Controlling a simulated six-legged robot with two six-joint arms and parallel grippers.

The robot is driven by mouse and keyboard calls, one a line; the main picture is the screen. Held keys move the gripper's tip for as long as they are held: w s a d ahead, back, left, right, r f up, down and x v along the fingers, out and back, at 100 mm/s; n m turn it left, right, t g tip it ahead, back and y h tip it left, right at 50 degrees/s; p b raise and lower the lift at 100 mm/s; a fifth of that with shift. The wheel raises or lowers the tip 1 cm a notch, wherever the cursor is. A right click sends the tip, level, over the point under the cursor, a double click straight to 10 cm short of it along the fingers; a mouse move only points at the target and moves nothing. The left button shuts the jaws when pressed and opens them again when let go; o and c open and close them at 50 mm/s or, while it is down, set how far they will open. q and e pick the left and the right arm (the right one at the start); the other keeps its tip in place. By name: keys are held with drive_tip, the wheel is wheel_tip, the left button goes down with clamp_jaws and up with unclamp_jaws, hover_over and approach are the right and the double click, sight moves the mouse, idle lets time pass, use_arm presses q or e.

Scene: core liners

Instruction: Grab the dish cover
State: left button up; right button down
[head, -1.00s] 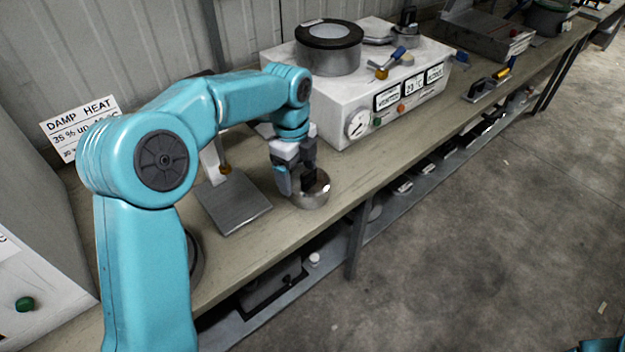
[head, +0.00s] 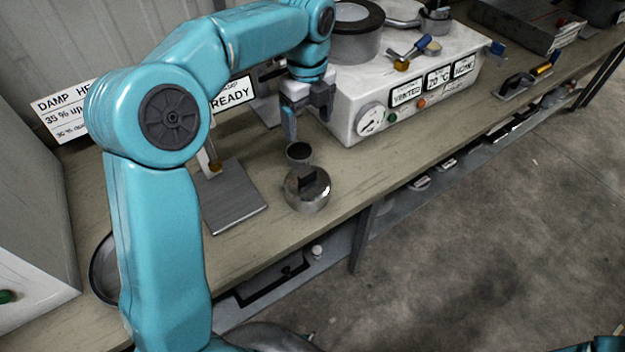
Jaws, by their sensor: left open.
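A round, shiny metal dish cover (head: 309,199) with a dark block-like handle on top sits near the front edge of the bench. A small dark round cup (head: 299,158) stands just behind it; I cannot tell whether the two touch. My left gripper (head: 308,124) is open and empty, pointing down above and behind the cup and cover, apart from both. My right gripper is not seen.
A flat metal plate stand (head: 234,197) is left of the cover. The white instrument box (head: 375,115) with a gauge stands to the right and behind. A sign reading READY (head: 233,92) is behind my arm. The bench front between cover and box is clear.

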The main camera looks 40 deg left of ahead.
use_arm(q)
wheel_tip(320, 180, down, 4)
drive_tip(key=s, duration=0.2)
hover_over(307, 170)
wheel_tip(307, 170, down, 5)
drive_tip(key=shift+d+f, duration=0.1)
drive_tip(key=shift+s+f, duration=0.3)
drive_tip(key=shift+s, duration=0.3)
drive_tip(key=f, duration=0.2)
drive_tip(key=w+f, duration=0.1)
drive_tip(key=f, duration=0.2)
drive_tip(key=shift+w+p, duration=0.1)
drive_tip(key=shift+p, duration=0.25)
drive_tip(key=shift+s+a+f, duration=0.1)
drive_tip(key=shift+s+a, duration=0.1)
drive_tip(key=shift+s, duration=0.15)
drive_tip(key=shift+w, duration=0.3)
drive_tip(key=c, duration=0.9)
drive_tip(key=shift+s, duration=0.15)
drive_tip(key=c, duration=0.6)
